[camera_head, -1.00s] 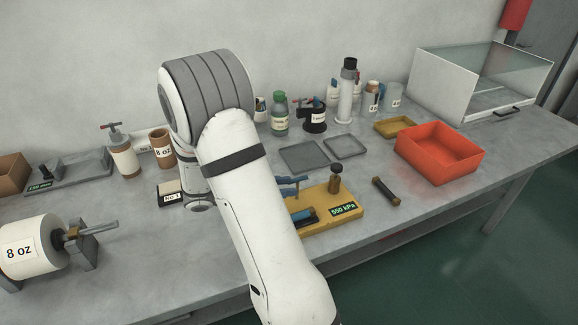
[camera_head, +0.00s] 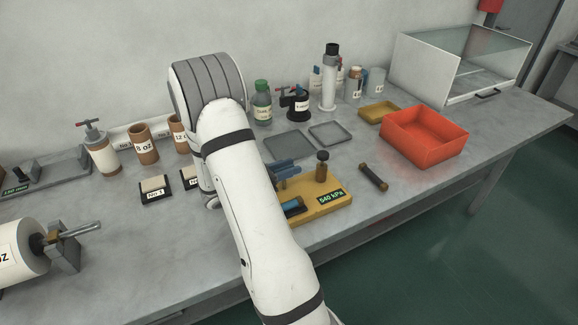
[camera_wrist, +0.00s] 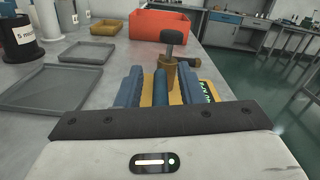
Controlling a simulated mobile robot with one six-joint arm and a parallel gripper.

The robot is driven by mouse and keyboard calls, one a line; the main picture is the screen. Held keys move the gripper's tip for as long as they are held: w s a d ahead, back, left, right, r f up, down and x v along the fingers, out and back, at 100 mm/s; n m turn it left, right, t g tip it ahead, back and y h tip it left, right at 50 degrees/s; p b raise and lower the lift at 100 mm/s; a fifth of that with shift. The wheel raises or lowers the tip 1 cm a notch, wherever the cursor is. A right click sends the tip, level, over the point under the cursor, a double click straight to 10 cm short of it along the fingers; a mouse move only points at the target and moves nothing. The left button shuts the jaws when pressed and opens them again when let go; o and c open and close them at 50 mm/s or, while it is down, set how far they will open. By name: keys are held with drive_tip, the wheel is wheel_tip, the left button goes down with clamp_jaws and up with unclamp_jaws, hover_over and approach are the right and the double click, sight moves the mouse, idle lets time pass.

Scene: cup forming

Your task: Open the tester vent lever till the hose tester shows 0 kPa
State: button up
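The hose tester (camera_head: 335,190) is a yellow block with a brass post, a dark knob (camera_head: 322,156) and a display (camera_head: 331,197) reading 540 kPa. A blue bar (camera_head: 293,207) lies low on its left part. My gripper's blue fingers reach over the tester's left end, partly hidden by my arm. In the wrist view my gripper (camera_wrist: 161,90) has its two fingers apart, with a blue rounded piece (camera_wrist: 160,86) between them. Gaps seem to show on both sides of it. I cannot tell for sure which part is the vent lever. The post stands just beyond the fingers.
A dark rod with brass ends (camera_head: 373,178) lies right of the tester. Two grey trays (camera_head: 289,144) lie behind it, with a red bin (camera_head: 424,138) further right. Small labelled blocks (camera_head: 155,190) stand left of my arm. The table's front edge is close to the tester.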

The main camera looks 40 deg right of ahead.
drive_tip(key=shift+d, duration=0.1)
clamp_jaws()
idle(0.3)
